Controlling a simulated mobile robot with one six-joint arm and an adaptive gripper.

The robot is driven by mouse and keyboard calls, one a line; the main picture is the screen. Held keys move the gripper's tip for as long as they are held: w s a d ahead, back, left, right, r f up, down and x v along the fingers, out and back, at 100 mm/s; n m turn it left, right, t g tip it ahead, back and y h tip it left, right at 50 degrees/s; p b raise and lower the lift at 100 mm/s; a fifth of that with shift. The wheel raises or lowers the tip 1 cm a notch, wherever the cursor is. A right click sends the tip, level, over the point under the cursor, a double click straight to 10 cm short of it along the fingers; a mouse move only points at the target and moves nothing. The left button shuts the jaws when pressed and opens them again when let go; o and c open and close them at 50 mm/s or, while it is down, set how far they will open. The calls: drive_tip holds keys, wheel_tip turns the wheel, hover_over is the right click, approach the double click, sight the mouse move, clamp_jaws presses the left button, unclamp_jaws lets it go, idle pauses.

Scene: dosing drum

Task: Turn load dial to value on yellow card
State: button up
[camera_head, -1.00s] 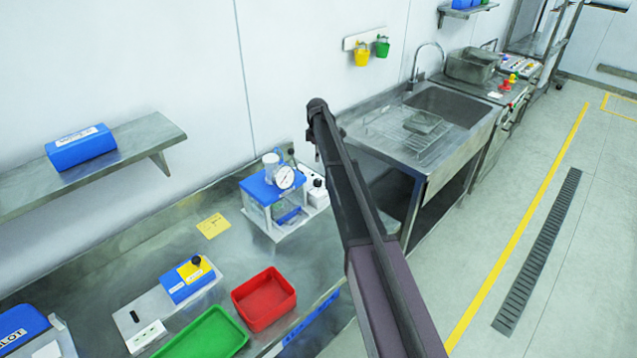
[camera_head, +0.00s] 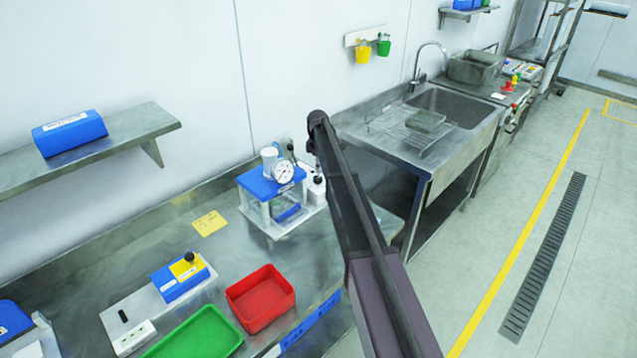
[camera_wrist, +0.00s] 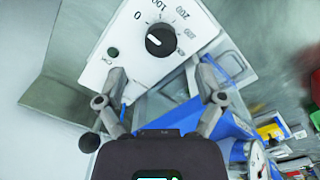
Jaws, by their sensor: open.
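The load dial (camera_wrist: 160,41) is a black round knob on a white panel (camera_wrist: 195,28) in the wrist view. Printed numbers such as 0, 100 and 200 run around it. A pale mark shows on the knob's left half; its exact reading is unclear. My gripper (camera_wrist: 160,78) is open, its two fingers spread on either side below the knob in the picture, with nothing between them. In the head view my arm hides the gripper. The yellow card (camera_head: 209,223) lies flat on the steel bench; its writing is too small to read.
A blue-topped frame with a round gauge (camera_head: 283,172) stands close to my arm. A red tray (camera_head: 260,298), a green tray (camera_head: 200,336) and a blue box with a yellow top (camera_head: 180,276) are nearer. A sink (camera_head: 450,104) lies beyond. A shelf (camera_head: 130,134) juts from the wall.

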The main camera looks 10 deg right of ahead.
sight(318, 177)
drive_tip(key=shift+f+b, duration=2.5)
drive_tip(key=shift+f, duration=0.35)
drive_tip(key=c, duration=1.1)
drive_tip(key=shift+d, duration=0.15)
drive_tip(key=shift+c, duration=0.2)
